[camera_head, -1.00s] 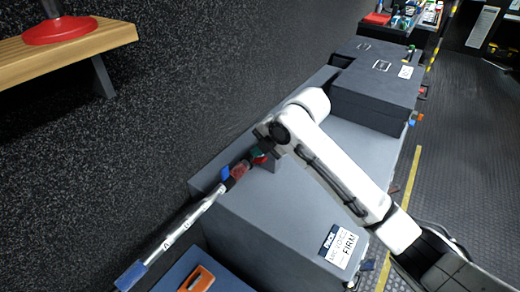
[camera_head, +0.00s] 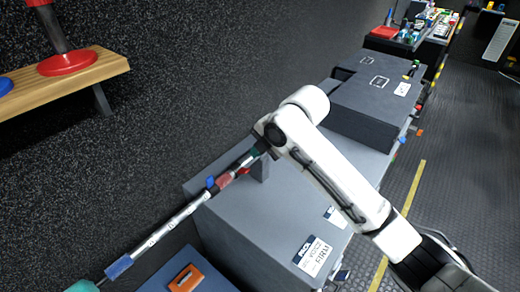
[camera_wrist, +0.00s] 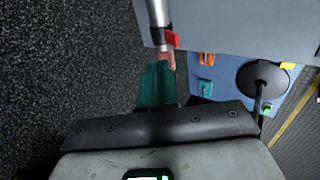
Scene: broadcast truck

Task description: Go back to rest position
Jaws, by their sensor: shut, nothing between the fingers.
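My white arm (camera_head: 342,178) reaches from the lower right over a grey case in the head view. My gripper (camera_wrist: 158,66) shows in the wrist view with its teal fingers together and nothing held between them. In the head view my gripper is small and partly hidden by the wrist. A silver pole (camera_head: 178,219) with red and blue bands runs from the lower left up to near my gripper. The pole (camera_wrist: 155,12) and its red clamp (camera_wrist: 170,39) also show just beyond the fingertips. I cannot tell whether they touch.
Grey cases (camera_head: 268,215) lie under the arm and farther back. A wooden shelf (camera_head: 60,88) with a red-based stand (camera_head: 68,63) is at upper left. A speckled dark wall (camera_head: 200,70) runs along the left. The floor (camera_head: 450,190) on the right is clear.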

